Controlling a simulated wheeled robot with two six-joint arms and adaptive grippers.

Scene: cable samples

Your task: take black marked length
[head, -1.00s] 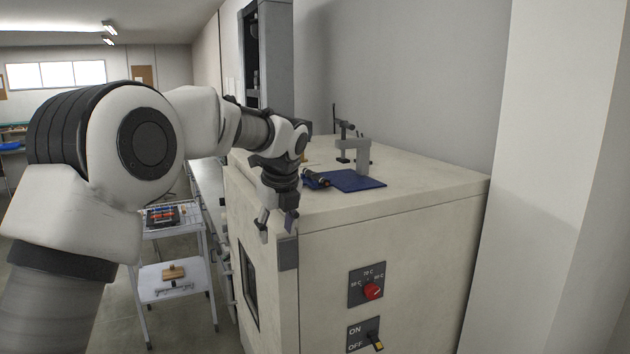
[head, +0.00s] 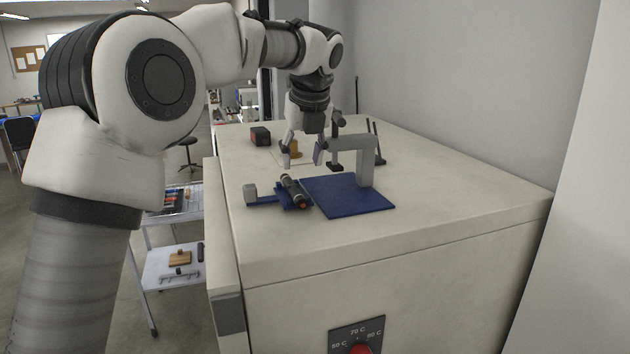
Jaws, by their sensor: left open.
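A short black cable length (head: 295,191) with light bands and an orange-brown end lies on a blue holder (head: 288,205) at the left edge of a blue mat (head: 345,200). I take it for the black marked length; any marking is too small to read. My left gripper (head: 304,162) points down above and slightly beyond the cable, its two fingers apart and empty. It looks clear of the cable. My right gripper is not in view.
The cream cabinet top (head: 460,195) has free room on the right. A grey bracket (head: 366,165) stands on the mat close to the gripper's right. A black stand (head: 378,145), an orange-black box (head: 260,136) and a brass-coloured piece (head: 295,148) are behind. A trolley (head: 160,265) stands lower left.

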